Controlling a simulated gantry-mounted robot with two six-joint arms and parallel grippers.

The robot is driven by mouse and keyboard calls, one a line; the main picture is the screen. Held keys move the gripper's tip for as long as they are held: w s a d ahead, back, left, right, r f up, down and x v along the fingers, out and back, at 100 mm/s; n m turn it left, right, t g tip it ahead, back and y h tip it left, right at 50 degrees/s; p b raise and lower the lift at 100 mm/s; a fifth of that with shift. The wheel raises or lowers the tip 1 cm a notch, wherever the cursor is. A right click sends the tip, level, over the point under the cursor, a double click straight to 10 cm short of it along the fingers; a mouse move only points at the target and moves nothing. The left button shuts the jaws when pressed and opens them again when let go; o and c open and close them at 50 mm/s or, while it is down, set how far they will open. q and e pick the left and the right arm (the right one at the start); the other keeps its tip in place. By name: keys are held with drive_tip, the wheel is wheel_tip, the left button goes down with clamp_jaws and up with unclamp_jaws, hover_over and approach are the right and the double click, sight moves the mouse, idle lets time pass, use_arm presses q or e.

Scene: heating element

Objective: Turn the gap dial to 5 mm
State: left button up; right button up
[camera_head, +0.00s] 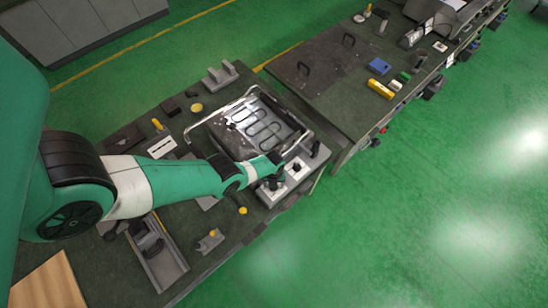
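A light grey control panel (306,160) sits at the right edge of the near bench. It carries several dark knobs, among them a knob (296,167) and another knob (314,148). The markings are too small to read, so I cannot tell which is the gap dial or its setting. My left arm reaches in from the left, and my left gripper (273,182) is down at the panel's near end, over or on a dark knob. Its fingers are too small and dark to show whether they are open or shut. My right gripper is not in view.
A metal tray with a looped heating element (262,128) lies just behind my arm. Grey fixtures and yellow-topped parts surround it on the bench. A second bench (320,85) adjoins at the back right. Open green floor (430,200) lies to the right.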

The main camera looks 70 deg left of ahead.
use_arm(q)
clamp_jaws()
drive_tip(key=shift+n, duration=0.3)
